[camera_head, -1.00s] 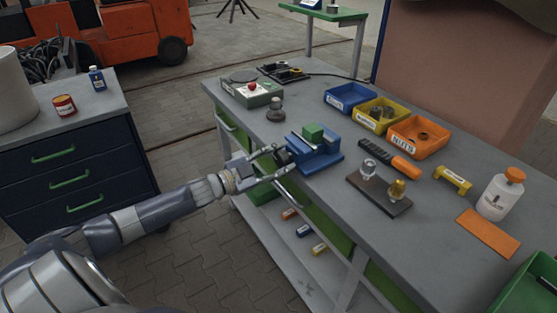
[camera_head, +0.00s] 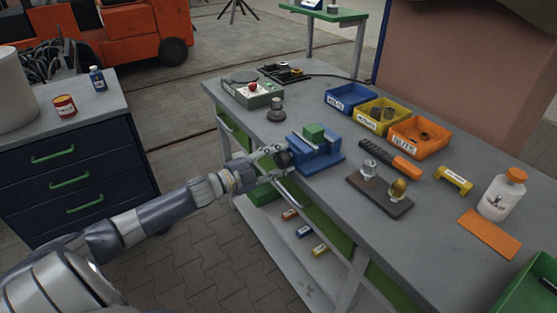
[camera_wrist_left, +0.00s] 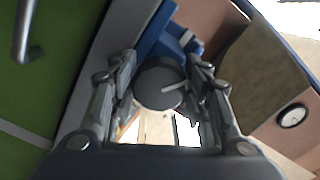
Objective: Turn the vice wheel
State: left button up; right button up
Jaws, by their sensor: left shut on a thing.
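The blue vice (camera_head: 314,152) stands at the near edge of the grey workbench, with a green block (camera_head: 314,132) in its jaws. The dark round vice wheel (camera_wrist_left: 160,84) sits on the side of the vice facing my arm. My left gripper (camera_head: 276,158) reaches in from the left at the bench edge. In the left wrist view its two fingers (camera_wrist_left: 162,90) stand on both sides of the wheel and are shut on it. In the head view the fingers hide part of the wheel. My right gripper is not in view.
The workbench (camera_head: 330,205) holds blue, yellow and orange bins (camera_head: 418,138) behind the vice. A grey knobbed part (camera_head: 276,110) stands behind the vice. A navy drawer cabinet (camera_head: 75,165) stands at left.

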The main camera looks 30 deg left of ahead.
pick_arm(q)
jog(key=o, duration=1.1)
jog(key=shift+c, duration=0.2)
jog(key=v, duration=1.2)
jog(key=shift+d, duration=0.1)
